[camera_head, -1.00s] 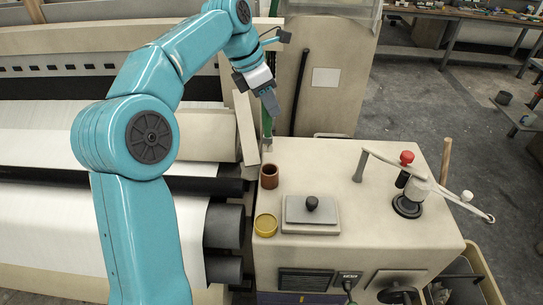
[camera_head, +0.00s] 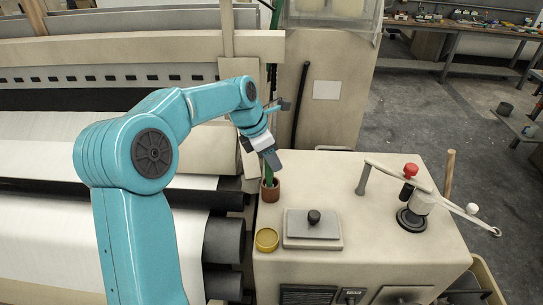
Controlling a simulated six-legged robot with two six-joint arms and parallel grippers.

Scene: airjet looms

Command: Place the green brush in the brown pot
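The brown pot (camera_head: 271,194) stands on the beige machine top near its left edge. The green brush (camera_head: 268,175) is upright, with its lower end inside the pot's mouth, hidden by the rim. My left gripper (camera_head: 271,161) is just above the pot, tilted down, with its fingers at the upper part of the brush. The fingers appear closed on it, and they hide part of the handle. My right gripper is not in view.
A yellow round dish (camera_head: 266,240) sits in front of the pot. A grey plate with a black knob (camera_head: 313,217) lies to the right. A beige panel rises behind.

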